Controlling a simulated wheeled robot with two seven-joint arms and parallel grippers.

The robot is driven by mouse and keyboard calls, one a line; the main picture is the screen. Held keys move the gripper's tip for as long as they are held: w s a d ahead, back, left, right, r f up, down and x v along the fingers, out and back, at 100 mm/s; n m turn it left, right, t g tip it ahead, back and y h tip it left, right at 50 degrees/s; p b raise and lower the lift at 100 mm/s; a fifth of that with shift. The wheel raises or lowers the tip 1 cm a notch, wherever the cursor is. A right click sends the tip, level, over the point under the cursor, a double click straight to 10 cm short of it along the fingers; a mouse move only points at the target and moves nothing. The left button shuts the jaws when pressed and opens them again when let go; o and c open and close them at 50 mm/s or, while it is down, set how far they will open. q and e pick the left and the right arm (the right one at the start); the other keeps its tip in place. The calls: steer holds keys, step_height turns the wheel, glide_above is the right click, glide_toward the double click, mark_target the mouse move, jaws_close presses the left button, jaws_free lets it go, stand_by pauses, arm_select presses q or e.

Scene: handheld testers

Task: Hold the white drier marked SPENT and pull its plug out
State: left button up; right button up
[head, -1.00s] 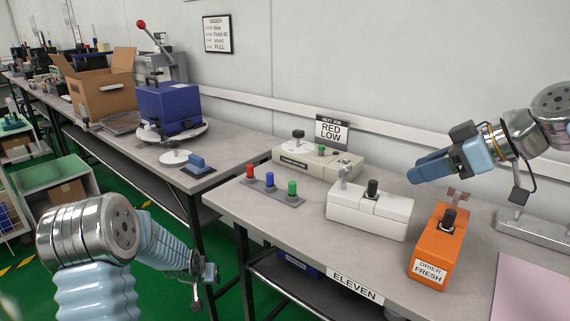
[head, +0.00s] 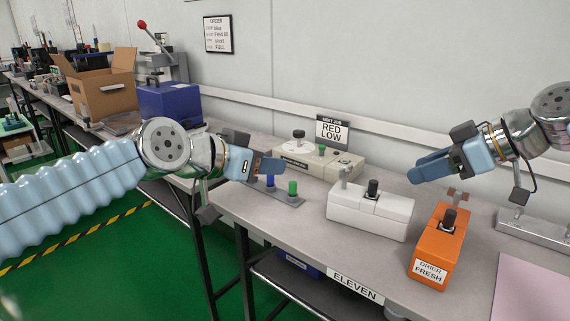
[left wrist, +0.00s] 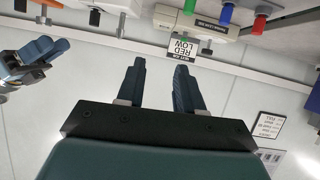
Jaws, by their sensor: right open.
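The white drier (head: 368,214) stands on the bench, a white box with a black knob (head: 373,188) on top and a grey fitting (head: 344,176) at its left end. No SPENT marking is readable on the sides I see. Its edge also shows at the top of the left wrist view (left wrist: 108,5). My left gripper (head: 268,168) is left of it, above the row of coloured plugs, its fingers apart and empty in the left wrist view (left wrist: 158,75). My right gripper (head: 414,174) is open and empty, behind and above the drier's right end.
An orange drier labelled DRIER FRESH (head: 436,246) stands just right of the white one. A beige tester (head: 318,163) is behind it, below a RED LOW sign (head: 333,130). A rail holds blue and green plugs (head: 292,188). A pink mat (head: 530,290) lies at the right.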

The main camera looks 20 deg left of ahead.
mark_target(340, 170)
arm_select(q)
steer(key=s+d+r+m+h, duration=0.2)
steer(key=s+d, duration=0.1)
steer(key=d, duration=0.2)
steer(key=x, duration=0.9)
steer(key=f+x, duration=0.1)
steer(key=x, duration=0.4)
steer(key=shift+s+a, duration=0.1)
steer(key=shift+a, duration=0.1)
steer(key=shift+g+y, duration=0.3)
jaws_close()
